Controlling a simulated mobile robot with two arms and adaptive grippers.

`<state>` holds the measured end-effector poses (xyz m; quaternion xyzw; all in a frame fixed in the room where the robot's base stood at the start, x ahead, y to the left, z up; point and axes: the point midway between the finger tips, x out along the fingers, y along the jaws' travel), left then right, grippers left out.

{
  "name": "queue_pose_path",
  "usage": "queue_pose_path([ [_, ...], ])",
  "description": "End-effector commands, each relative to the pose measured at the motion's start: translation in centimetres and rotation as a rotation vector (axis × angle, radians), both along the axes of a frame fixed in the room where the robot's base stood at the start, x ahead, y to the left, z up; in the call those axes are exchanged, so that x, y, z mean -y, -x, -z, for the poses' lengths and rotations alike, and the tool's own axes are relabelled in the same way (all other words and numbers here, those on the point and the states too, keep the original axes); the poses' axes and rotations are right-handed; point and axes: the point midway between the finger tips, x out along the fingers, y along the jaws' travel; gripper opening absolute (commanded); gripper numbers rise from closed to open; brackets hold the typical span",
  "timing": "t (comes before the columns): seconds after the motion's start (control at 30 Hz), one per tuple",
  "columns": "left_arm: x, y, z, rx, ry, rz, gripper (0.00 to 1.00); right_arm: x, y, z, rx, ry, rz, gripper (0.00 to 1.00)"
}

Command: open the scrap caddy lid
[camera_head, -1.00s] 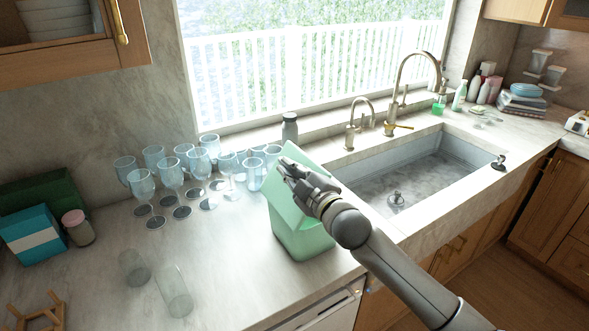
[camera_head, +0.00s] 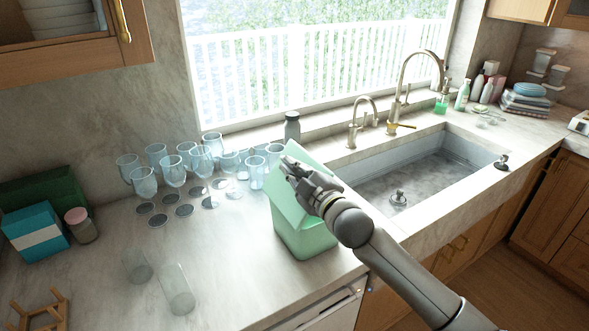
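The scrap caddy (camera_head: 302,240) is a light green bin standing on the counter, left of the sink. Its flat green lid (camera_head: 284,201) is tilted, with its upper edge raised towards the window. My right gripper (camera_head: 288,167) reaches in from the lower right and lies over the upper part of the lid, at or very near its surface. The gripper hides part of the lid and the caddy's rim. I cannot tell whether its fingers are apart or closed, or whether they touch the lid. My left gripper is not in view.
Several clear glasses (camera_head: 173,171) stand left of the caddy, near the wall. A dark grey bottle (camera_head: 292,127) stands behind it. The sink (camera_head: 430,170) is to the right. Two clear tumblers (camera_head: 176,290) are at the front left. Some counter between them and the caddy is free.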

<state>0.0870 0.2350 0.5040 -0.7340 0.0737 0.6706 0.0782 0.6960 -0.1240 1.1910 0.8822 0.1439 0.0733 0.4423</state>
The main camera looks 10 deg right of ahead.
Motion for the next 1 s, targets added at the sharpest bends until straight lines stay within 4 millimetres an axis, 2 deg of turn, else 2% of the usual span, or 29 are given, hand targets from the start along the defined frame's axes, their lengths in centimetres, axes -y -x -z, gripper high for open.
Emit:
queue_pose_path([
  [0.03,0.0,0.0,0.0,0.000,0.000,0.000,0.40,0.0,0.0,-0.2,0.004,-0.002,-0.001,0.15],
  [0.2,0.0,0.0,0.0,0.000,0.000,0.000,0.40,0.0,0.0,-0.2,0.003,-0.001,-0.001,0.34],
  [0.57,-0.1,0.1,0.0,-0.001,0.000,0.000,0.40,0.1,0.3,0.0,0.001,0.000,0.000,0.34],
  [0.77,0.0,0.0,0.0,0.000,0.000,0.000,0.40,1.0,2.8,0.1,0.000,0.000,-0.001,0.34],
  [1.0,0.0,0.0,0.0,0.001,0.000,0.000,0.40,2.5,7.4,0.1,0.001,0.001,-0.001,0.34],
])
